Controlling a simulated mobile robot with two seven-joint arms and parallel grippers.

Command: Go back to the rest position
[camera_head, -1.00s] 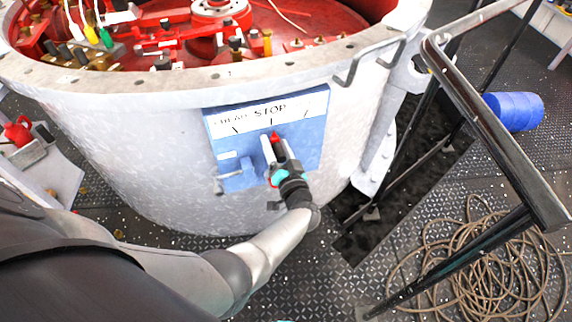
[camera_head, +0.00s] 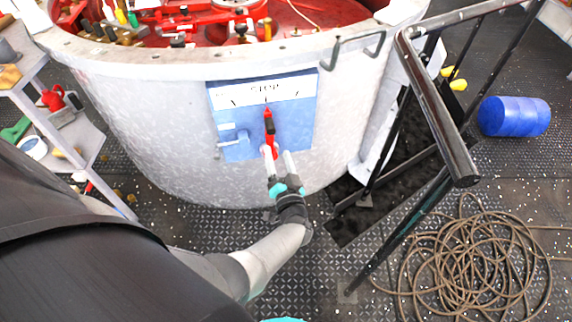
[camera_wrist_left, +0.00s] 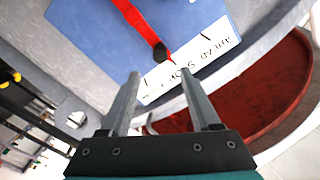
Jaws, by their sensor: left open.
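A blue panel (camera_head: 298,128) is fixed to the side of a large white drum. It carries a white label strip (camera_head: 235,97) with the word STOP and a red lever (camera_head: 268,128) that points up at the STOP mark. My left gripper (camera_head: 278,153) is open and empty, just below and in front of the lever's lower end. In the left wrist view the two fingers (camera_wrist_left: 160,92) stand apart with nothing between them. The red lever (camera_wrist_left: 143,27) and label (camera_wrist_left: 205,58) lie beyond the fingertips, apart from them. My right gripper is not in view.
The white drum (camera_head: 140,110) has red machinery inside its top. A coiled rope (camera_head: 470,255) and a blue barrel (camera_head: 514,116) lie on the deck at right. A shelf (camera_head: 80,140) stands at left.

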